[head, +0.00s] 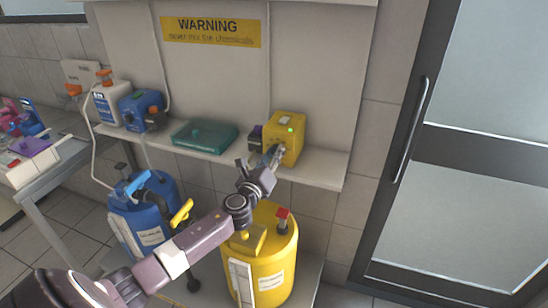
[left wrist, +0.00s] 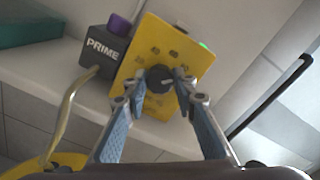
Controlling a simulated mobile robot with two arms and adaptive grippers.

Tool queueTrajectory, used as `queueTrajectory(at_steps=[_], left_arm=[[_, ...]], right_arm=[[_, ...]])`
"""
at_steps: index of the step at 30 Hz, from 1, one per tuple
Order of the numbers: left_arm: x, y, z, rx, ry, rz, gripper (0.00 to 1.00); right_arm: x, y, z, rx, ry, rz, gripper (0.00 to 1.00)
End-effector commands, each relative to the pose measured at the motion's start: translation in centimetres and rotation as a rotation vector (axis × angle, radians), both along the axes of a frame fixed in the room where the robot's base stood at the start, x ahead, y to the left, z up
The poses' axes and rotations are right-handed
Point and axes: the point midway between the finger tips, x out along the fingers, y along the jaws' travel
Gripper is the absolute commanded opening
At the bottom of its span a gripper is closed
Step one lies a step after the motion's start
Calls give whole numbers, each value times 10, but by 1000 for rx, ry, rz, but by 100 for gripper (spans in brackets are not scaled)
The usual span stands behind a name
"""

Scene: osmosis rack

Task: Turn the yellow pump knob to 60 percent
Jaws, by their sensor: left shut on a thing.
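The yellow pump (head: 287,133) stands on the white shelf, with a small green light on its top. In the left wrist view its yellow front face (left wrist: 190,62) carries a round dark knob (left wrist: 159,79) with a light pointer line and a ring of marks around it. My left gripper (head: 275,155) reaches up to the front of the pump. In the left wrist view the left gripper's fingertips (left wrist: 158,86) are on both sides of the knob, shut on it. The numbers by the marks are too small to read. My right gripper is in neither view.
A dark box marked PRIME (left wrist: 98,58) with a purple top is right beside the pump. A green case (head: 204,136) and a blue pump (head: 141,108) stand further left on the shelf. A yellow drum (head: 262,262) and a blue drum (head: 143,220) stand below. A door is at right.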

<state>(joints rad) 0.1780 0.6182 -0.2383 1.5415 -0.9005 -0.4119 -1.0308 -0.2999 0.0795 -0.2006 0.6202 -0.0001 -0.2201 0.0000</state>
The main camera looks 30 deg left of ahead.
Motion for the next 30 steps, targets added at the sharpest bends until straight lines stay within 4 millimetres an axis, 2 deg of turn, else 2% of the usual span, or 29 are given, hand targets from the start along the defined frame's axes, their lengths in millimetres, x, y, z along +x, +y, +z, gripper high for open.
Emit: queueTrajectory(at_steps=[18,30], left_arm=[[0,1,-1,-546,-132,2,1],[0,1,0,-742,-180,1,1]], right_arm=[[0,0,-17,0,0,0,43],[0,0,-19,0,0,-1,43]])
